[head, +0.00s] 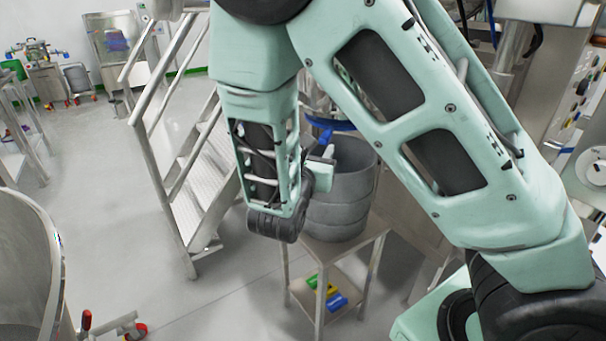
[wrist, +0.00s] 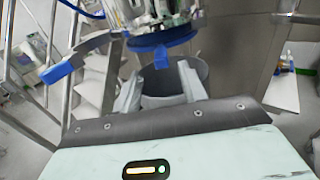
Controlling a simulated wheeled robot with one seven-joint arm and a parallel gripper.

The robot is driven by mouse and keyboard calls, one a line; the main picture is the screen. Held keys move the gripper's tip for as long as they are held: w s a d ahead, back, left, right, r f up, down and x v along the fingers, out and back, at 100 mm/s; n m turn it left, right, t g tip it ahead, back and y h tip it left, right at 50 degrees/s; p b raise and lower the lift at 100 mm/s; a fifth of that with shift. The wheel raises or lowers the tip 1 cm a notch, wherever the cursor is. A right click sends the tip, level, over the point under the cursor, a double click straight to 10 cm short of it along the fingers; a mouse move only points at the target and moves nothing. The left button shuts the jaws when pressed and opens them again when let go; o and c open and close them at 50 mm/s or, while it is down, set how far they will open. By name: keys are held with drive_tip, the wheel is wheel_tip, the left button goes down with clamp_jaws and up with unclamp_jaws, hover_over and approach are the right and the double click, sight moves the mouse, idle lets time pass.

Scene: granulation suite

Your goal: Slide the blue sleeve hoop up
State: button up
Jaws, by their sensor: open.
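The blue sleeve hoop (wrist: 160,40) is a ring around the lower end of a shiny metal outlet, with a blue tab (wrist: 161,59) hanging from its near side. In the head view part of the hoop (head: 343,126) shows behind my arm, above a grey drum. My gripper (wrist: 160,78) is open, its two pale fingers apart and pointing toward the hoop. In the wrist picture the tab lies between and just above the fingertips; I see no contact. In the head view my arm mostly hides the gripper.
The open grey drum (head: 338,200) stands on a small steel table (head: 345,243) under the outlet. A lever with a blue grip (wrist: 57,73) juts out left of the hoop. Metal steps with rails (head: 190,165) stand to the left. Open floor lies in front.

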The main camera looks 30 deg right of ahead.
drive_tip(key=v, duration=0.9)
drive_tip(key=shift+b, duration=0.35)
